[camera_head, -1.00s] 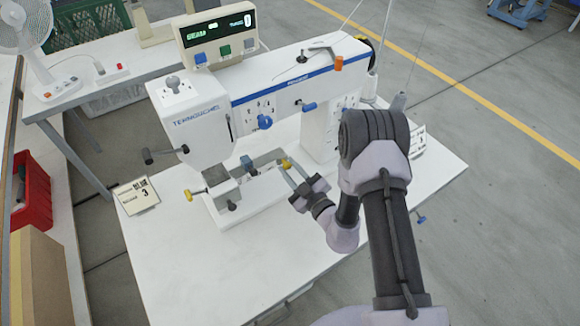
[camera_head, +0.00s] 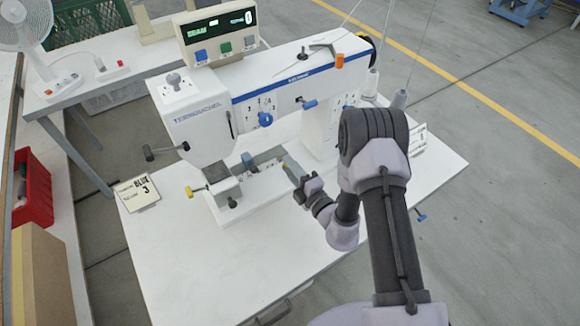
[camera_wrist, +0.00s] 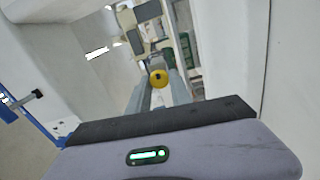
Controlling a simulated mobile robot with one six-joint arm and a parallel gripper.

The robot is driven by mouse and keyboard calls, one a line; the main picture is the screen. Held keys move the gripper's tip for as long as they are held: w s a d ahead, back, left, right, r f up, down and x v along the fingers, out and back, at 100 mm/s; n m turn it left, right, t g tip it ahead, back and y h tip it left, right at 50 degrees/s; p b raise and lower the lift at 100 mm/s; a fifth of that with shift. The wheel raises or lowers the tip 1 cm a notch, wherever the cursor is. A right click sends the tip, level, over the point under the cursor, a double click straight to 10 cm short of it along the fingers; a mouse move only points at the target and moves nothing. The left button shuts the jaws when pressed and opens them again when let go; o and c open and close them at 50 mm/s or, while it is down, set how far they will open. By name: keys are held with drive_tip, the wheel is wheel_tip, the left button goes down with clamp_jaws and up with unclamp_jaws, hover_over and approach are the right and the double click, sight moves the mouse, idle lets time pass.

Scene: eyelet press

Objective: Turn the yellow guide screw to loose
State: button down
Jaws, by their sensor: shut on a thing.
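The yellow guide screw (camera_wrist: 158,78) shows in the wrist view as a round yellow head with a dark centre, between the tips of my gripper (camera_wrist: 159,86). My gripper is shut on it. In the head view, my gripper (camera_head: 288,168) reaches in from the right to the guide rail beside the machine bed. Its fingers are seen nearly edge-on and hide most of the screw, with only a bit of yellow at their tips. The screw's own setting cannot be read.
The white sewing-type machine (camera_head: 195,125) stands behind, its arm above the bed. Another yellow knob (camera_head: 189,192) sticks out left of the bed, and a blue knob (camera_head: 247,160) stands on the rail. The table front is clear.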

drive_tip(key=n+b, duration=0.1)
drive_tip(key=n, duration=0.5)
drive_tip(key=n+b, duration=0.1)
drive_tip(key=n, duration=0.5)
drive_tip(key=shift+d+f+b, duration=0.1)
drive_tip(key=shift+f+b, duration=0.1)
drive_tip(key=shift+b, duration=0.2)
drive_tip(key=shift+n, duration=0.3)
drive_tip(key=c, duration=1.2)
unclamp_jaws()
drive_tip(key=p+v, duration=0.1)
drive_tip(key=v, duration=1.6)
drive_tip(key=shift+s+d+r, duration=0.1)
drive_tip(key=shift+s+d, duration=0.05)
